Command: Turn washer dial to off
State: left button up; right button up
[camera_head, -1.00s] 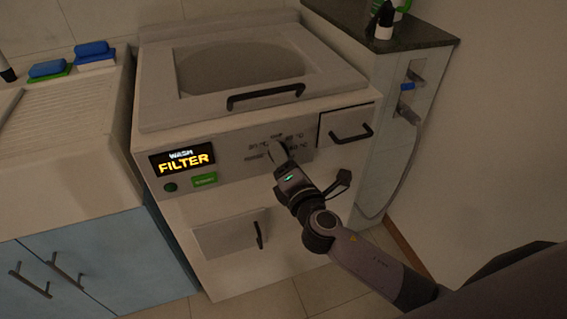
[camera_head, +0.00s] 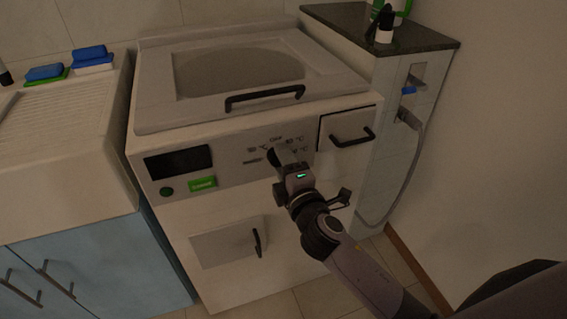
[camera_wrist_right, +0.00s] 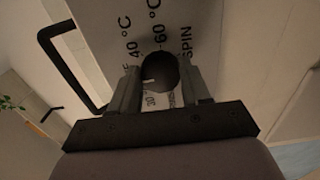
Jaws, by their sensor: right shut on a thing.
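The washer (camera_head: 225,195) stands in the middle of the head view. Its dial sits on the front panel, mostly hidden there by my right gripper (camera_head: 284,157). The wrist view shows the round dark dial (camera_wrist_right: 160,70) between my two fingers, with the right gripper (camera_wrist_right: 158,84) shut on it. A short white mark on the dial points left, toward the left finger in that view. The 40 °C, 60 °C and SPIN labels show around it. In the head view, the OFF label (camera_head: 276,139) is above the dial. The washer display (camera_head: 178,162) is dark. My left gripper is out of view.
A black lid handle (camera_head: 265,97) is above the dial, and a drawer handle (camera_head: 353,137) is to its right. A green button (camera_head: 203,184) is under the display. A sink (camera_head: 65,155) stands left, and a dark-topped cabinet (camera_head: 385,32) right.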

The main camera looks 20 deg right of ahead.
jog(key=o, duration=1.1)
jog(key=s, duration=0.7)
jog(key=shift+s+d, duration=0.1)
jog(key=shift+d, duration=0.05)
jog(key=s+d+f+m+g+y, duration=0.25)
jog(key=s+f+m+g, duration=0.55)
jog(key=s+f+m, duration=0.95)
jog(key=shift+n+h, duration=0.45)
jog(key=shift+n, duration=0.3)
jog(key=r+p, duration=0.3)
jog(key=p, duration=0.1)
jog(key=d+r+p, duration=0.1)
jog(key=r+p, duration=0.2)
jog(key=p, duration=0.1)
jog(key=r+p, duration=0.3)
jog(key=p, duration=0.1)
jog(key=shift+d+r+p, duration=0.1)
jog(key=shift+d+p, duration=0.1)
jog(key=shift+p, duration=0.2)
